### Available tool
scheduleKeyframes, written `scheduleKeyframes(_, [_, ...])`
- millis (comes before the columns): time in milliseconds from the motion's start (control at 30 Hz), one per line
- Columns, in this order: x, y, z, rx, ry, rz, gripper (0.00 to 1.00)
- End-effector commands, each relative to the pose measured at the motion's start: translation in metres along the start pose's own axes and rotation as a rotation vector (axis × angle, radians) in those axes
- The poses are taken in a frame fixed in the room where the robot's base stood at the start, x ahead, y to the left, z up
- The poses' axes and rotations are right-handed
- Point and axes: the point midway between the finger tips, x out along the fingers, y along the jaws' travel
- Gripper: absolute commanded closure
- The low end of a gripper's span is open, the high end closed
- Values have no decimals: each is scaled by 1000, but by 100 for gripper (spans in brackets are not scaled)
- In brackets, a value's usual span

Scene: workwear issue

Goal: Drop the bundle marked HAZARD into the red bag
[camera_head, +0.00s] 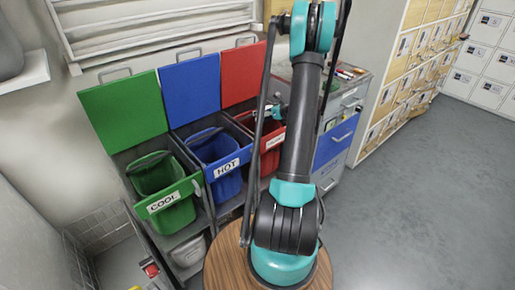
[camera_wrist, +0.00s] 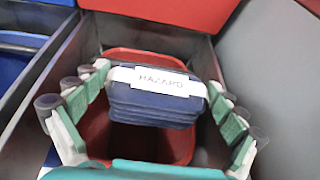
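The dark blue folded bundle (camera_wrist: 152,108) has a white band reading HAZARD. In the wrist view it sits between the fingers of my gripper (camera_wrist: 157,82), which press on its two sides. It is over the mouth of the red bag (camera_wrist: 180,150), whose inside shows below it. In the head view the red bag (camera_head: 270,160) hangs at the right end of the row, partly hidden by my arm. My gripper (camera_head: 274,112) is above this bag there, largely hidden, and the bundle cannot be made out.
A blue bag (camera_head: 226,185) marked HOT and a green bag (camera_head: 165,215) marked COOL hang to the left. Raised lids stand behind the bags. A grey drawer cabinet (camera_head: 340,125) is on the right, and a wire basket (camera_head: 95,225) is at lower left.

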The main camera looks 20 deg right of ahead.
Motion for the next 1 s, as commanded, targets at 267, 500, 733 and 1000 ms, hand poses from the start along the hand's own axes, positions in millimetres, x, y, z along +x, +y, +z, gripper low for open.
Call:
scheduleKeyframes(267, [0,0,0,0,0,0,0])
scheduleKeyframes(500, [-16,-1,0,1,0,-3,0])
scheduleKeyframes(733, [-62,-1,0,1,0,-4,0])
scheduleKeyframes(1000, [-107,-1,0,1,0,-2,0])
